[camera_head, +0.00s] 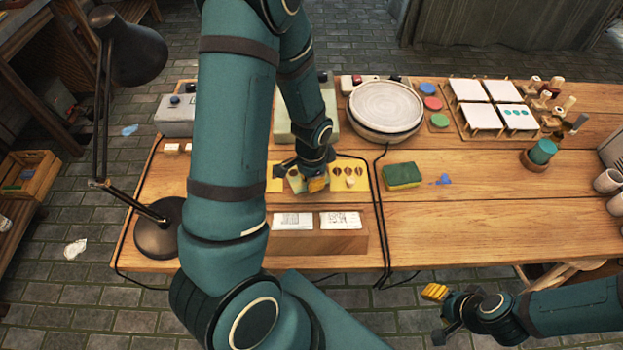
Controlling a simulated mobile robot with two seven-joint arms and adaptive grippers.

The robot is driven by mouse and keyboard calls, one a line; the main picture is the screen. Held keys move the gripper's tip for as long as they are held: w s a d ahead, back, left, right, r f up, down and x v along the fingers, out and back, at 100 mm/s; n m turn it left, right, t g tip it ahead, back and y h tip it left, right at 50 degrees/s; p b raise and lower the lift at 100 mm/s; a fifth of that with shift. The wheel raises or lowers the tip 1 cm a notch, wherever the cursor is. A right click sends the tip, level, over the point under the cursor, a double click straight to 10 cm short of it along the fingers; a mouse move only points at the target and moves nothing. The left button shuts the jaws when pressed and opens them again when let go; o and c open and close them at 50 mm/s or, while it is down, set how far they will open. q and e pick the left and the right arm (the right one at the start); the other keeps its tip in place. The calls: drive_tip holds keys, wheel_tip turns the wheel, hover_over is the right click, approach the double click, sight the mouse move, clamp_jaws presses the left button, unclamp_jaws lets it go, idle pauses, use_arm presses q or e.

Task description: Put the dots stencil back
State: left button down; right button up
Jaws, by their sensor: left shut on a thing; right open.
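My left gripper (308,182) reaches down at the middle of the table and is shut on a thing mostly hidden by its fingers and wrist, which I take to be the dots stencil. A pale greenish edge (296,183) shows beside the fingers. The gripper is among the yellow stencil cards; one (350,172) with brown shapes lies just right of it, another (275,182) just left. I cannot tell whether the held piece touches the table. A white tile with blue dots (517,118) lies at the far right. My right gripper (437,312) is open and empty off the front edge.
A wooden block with two white printed cards (320,243) stands in front of the stencils. A sponge (402,176), a round turntable (385,106), paint discs (432,103) and a green-topped pot (541,152) stand rightward. A lamp (158,238) stands left. The front right tabletop is clear.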

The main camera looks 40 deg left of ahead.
use_arm(q)
drive_tip(key=shift+f, duration=0.1)
drive_tip(key=shift+f+b, duration=0.5)
drive_tip(key=c, duration=0.9)
unclamp_jaws()
drive_tip(key=shift+c, duration=0.2)
drive_tip(key=shift+r, duration=0.1)
drive_tip(key=shift+r+p, duration=0.25)
drive_tip(key=shift+p, duration=0.05)
wheel_tip(320, 180, up, 12)
drive_tip(key=p, duration=0.3)
drive_tip(key=shift+r+p, duration=0.25)
drive_tip(key=shift+p, duration=0.1)
